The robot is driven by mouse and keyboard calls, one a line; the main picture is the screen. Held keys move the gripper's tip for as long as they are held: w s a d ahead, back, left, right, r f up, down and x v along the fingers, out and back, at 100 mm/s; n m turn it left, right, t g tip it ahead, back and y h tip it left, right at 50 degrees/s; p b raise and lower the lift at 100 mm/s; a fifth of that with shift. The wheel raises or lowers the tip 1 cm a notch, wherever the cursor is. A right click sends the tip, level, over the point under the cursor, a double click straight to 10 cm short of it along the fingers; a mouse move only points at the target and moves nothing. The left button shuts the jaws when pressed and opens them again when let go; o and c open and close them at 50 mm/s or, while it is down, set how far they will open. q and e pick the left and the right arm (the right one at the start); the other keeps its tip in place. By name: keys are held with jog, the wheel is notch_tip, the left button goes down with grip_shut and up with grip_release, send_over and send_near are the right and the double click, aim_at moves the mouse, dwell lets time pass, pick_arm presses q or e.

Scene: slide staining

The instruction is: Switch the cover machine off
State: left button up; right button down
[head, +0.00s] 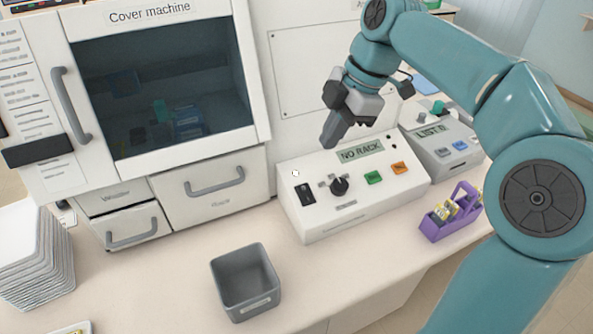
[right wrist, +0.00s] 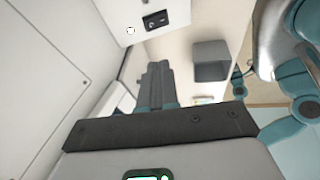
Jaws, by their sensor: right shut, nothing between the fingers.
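The cover machine (head: 258,95) is a white cabinet with a dark window at the left of the head view. Its control box (head: 318,226) stands to its right, with a display reading NO RACK (head: 360,151). A black rocker switch (head: 307,193) sits at the box's left end, beside a black knob (head: 340,187). The switch also shows at the top of the right wrist view (right wrist: 155,20). My right gripper (head: 331,140) is shut and empty, above the back of the box, apart from the switch. The switch's position is too small to tell. My left gripper is not in view.
Green (head: 374,178) and orange (head: 400,168) buttons are right of the knob. A second box reading LIST (head: 432,155) stands farther right. A purple rack (head: 437,232) with slides and a grey bin (head: 245,283) stand in front. A pile of trays (head: 35,255) is at left.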

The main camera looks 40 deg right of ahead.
send_near(301, 190)
jog(key=shift+s+a+f, duration=0.15)
jog(key=shift+a+f, duration=0.3)
jog(key=shift+f, duration=0.1)
jog(key=shift+s+a+f, duration=0.15)
jog(key=shift+a+f, duration=0.25)
jog(key=shift+f, duration=0.15)
jog(key=w+f, duration=0.2)
jog(key=f, duration=0.1)
jog(key=shift+d, duration=0.1)
jog(key=shift+d+f, duration=0.1)
jog(key=shift+f, duration=0.1)
